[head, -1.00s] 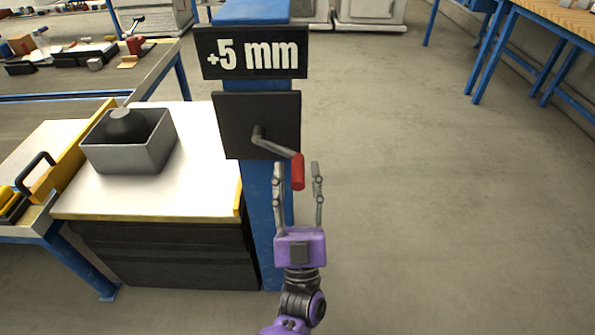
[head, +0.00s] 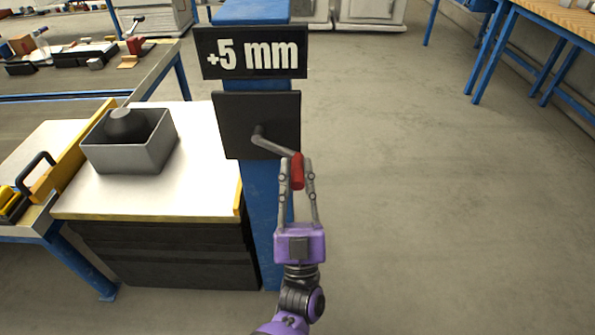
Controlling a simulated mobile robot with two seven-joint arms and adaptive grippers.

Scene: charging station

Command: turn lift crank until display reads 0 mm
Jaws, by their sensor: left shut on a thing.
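The lift crank (head: 272,143) is a grey arm on a black plate (head: 231,123) fixed to a blue post. Its red handle (head: 298,171) points down and to the right of the pivot. The display (head: 252,53) above it reads +5 mm. My left gripper (head: 297,165), with a purple body and grey fingers, is shut on the red handle from below, one finger on each side. My right gripper is not in view.
A white-topped cabinet (head: 135,197) stands left of the blue post (head: 263,190), with a grey open box (head: 145,153) on it. A workbench with tools is at the far left. The floor to the right is clear up to blue-legged tables.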

